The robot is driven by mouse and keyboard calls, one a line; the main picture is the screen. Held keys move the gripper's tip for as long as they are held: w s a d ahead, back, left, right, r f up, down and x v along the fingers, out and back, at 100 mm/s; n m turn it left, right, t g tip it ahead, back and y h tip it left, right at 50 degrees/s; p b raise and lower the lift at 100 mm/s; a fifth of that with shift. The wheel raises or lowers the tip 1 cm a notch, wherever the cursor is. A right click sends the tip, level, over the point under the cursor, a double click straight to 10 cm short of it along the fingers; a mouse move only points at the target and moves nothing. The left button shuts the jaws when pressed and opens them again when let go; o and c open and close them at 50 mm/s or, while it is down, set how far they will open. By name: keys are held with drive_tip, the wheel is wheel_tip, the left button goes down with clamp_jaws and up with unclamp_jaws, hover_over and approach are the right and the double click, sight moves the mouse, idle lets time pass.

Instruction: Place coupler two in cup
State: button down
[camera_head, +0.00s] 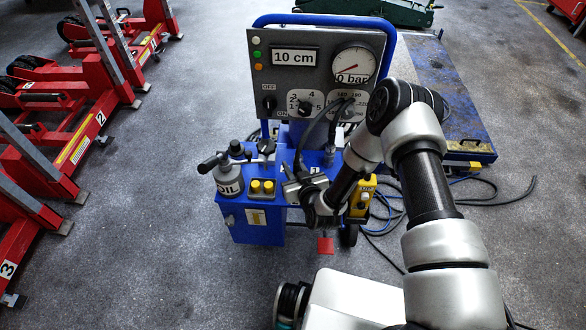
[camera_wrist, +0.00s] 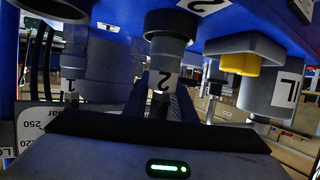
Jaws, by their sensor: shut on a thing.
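Coupler two (camera_wrist: 163,62), a grey cylinder with a "2" label, is between the dark fingers of my gripper (camera_wrist: 161,98) in the wrist view, which looks upside down. My gripper is shut on it. A black round cup-like ring (camera_wrist: 171,24) lies in line with the coupler's far end. I cannot tell whether the coupler is inside it or only close to it. A "2" label (camera_wrist: 207,5) is on the blue surface beside it. In the head view my gripper (camera_head: 297,187) is over the front of the blue cart (camera_head: 258,229); the coupler is too small to make out there.
Another grey coupler marked "1" (camera_wrist: 90,68) is close to the left in the wrist view. A yellow button box (camera_wrist: 245,55) and an oil bottle (camera_head: 231,180) are close by. The control panel (camera_head: 314,75) stands behind, with black hoses in front. Red jacks (camera_head: 85,140) stand left.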

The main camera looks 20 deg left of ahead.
drive_tip(key=shift+f, duration=0.3)
drive_tip(key=shift+f, duration=0.1)
drive_tip(key=shift+f, duration=0.15)
drive_tip(key=c, duration=1.5)
unclamp_jaws()
drive_tip(key=shift+o, duration=0.2)
